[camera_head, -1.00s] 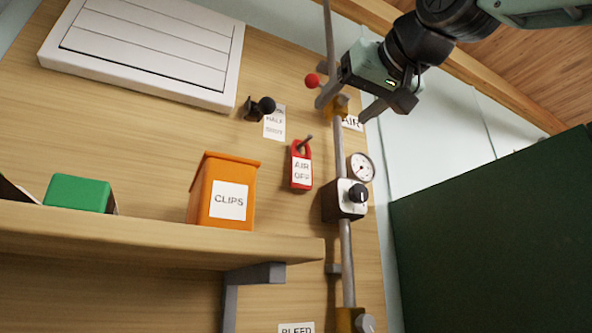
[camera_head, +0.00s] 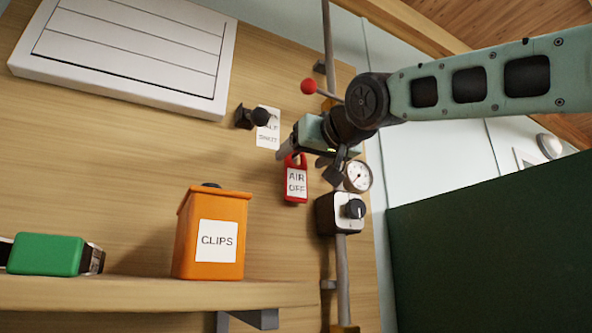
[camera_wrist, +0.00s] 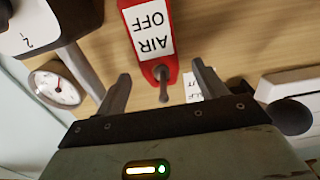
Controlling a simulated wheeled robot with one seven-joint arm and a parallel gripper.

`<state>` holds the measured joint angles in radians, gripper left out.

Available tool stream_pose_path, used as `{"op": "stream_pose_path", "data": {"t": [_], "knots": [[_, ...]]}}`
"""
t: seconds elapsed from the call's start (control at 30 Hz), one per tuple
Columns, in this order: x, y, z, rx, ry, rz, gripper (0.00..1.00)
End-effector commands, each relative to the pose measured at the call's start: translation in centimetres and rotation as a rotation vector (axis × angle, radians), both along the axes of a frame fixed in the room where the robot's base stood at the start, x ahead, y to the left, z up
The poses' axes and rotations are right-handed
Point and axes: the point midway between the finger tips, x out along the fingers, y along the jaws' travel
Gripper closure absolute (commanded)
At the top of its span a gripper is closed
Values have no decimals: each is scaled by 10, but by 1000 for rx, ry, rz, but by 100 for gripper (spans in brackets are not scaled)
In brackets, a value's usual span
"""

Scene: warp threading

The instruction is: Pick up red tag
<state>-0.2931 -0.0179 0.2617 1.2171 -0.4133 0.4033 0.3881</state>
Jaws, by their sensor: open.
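The red tag (camera_head: 296,181), with a white "AIR OFF" label, hangs from a small grey peg on the wooden panel, left of the pipe. In the wrist view the tag (camera_wrist: 150,38) shows upside down, just beyond my fingers. The peg (camera_wrist: 163,86) sticks out between them. My gripper (camera_head: 303,158) is open and empty at the top of the tag; its fingers (camera_wrist: 161,74) stand either side of the peg. Whether they touch the tag cannot be told. The tag's top loop is partly hidden in the head view.
A vertical pipe (camera_head: 341,262) carries a gauge (camera_head: 357,176), a knob box (camera_head: 340,212) and a red-balled lever (camera_head: 309,87). A black knob (camera_head: 260,117) juts out left of the gripper.

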Motion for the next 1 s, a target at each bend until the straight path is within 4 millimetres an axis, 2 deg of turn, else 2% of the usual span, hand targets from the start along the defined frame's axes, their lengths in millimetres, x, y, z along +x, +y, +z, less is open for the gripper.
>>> {"op": "stream_pose_path", "data": {"t": [0.03, 0.13, 0.37, 0.53, 1.0], "knots": [[9, 4, 4, -1, 3, 0, 29], [18, 7, 3, 0, 1, 0, 29], [19, 8, 1, 0, -1, 0, 29], [19, 8, 1, 0, -1, 0, 76], [19, 8, 5, 2, 0, 0, 77]]}}
